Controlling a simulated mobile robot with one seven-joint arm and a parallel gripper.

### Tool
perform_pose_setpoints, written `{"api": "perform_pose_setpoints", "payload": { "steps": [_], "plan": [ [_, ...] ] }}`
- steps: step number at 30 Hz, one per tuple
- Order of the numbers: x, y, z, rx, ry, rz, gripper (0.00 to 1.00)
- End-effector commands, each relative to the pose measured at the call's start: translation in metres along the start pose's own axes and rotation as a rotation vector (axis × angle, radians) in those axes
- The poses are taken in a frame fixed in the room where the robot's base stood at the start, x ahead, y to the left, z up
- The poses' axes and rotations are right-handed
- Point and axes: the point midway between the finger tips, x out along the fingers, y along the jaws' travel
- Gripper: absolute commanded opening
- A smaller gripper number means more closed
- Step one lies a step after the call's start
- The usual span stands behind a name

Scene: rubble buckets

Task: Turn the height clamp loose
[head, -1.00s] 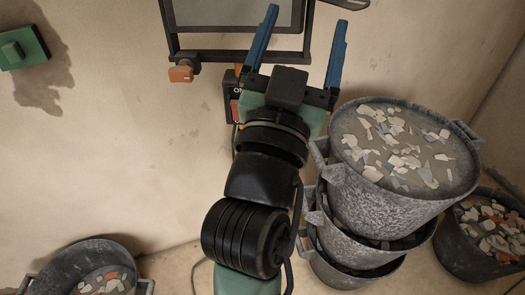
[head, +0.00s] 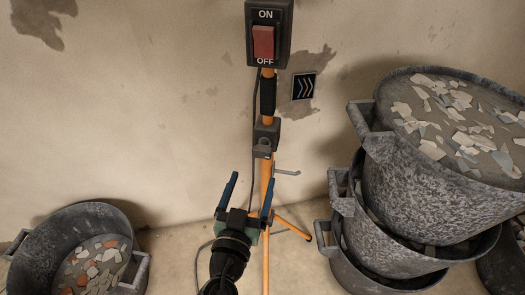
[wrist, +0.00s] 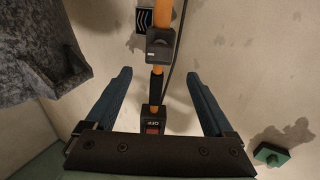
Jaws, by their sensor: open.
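The height clamp (head: 267,131) is a dark block around an orange pole (head: 267,180). A rounded grey part (head: 262,149) sits at its lower front. In the wrist view the clamp (wrist: 159,46) shows just beyond the fingertips, between their lines. My gripper (head: 252,177) has two blue fingers, spread apart, with nothing between them that I can see it hold. In the head view it is below the clamp, in front of the pole. In the wrist view my gripper (wrist: 158,73) is open towards the pole. I cannot tell the exact distance to the clamp.
A red ON/OFF switch box (head: 284,35) tops the visible pole, above a black sleeve (head: 268,95). A cable hangs beside it. Stacked rubble buckets (head: 420,190) stand close on the right; another bucket (head: 85,217) stands left. A chevron sign (head: 304,87) is on the wall behind.

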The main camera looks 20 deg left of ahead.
Motion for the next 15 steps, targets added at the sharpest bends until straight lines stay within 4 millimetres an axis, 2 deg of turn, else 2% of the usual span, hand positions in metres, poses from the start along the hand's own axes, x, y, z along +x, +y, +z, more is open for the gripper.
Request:
{"api": "perform_pose_setpoints", "payload": {
  "steps": [9, 15],
  "plan": [
    [0.061, 0.001, -0.002, 0.002, 0.002, 0.002, 0.88],
    [0.089, 0.001, -0.001, 0.001, 0.002, 0.001, 0.88]
  ]
}}
